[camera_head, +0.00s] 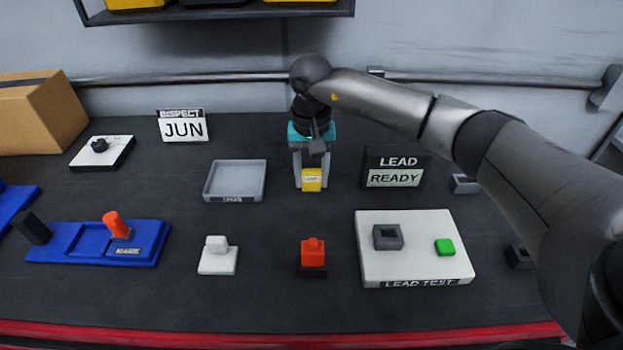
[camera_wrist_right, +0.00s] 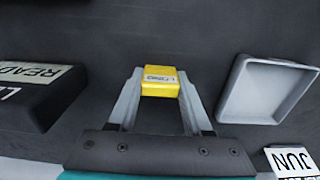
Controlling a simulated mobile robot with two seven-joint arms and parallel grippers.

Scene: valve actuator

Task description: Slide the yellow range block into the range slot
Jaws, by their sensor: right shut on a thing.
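The yellow range block (camera_head: 312,180) is a small box with a label on its face. My right gripper (camera_head: 311,183) is shut on it, one finger on each side. The wrist view also shows the yellow block (camera_wrist_right: 160,82) between the tips of my right gripper (camera_wrist_right: 160,86). I cannot tell whether the block touches the table. A blue fixture (camera_head: 88,242) at the left has rectangular recesses and an orange handle (camera_head: 116,224). Its label is too small to read, so I cannot tell whether it holds the range slot. My left gripper is not in view.
The LEAD READY sign (camera_head: 395,167) stands at right. In front are a white piece (camera_head: 218,262), a red piece (camera_head: 313,254) and the LEAD TEST board (camera_head: 415,262).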

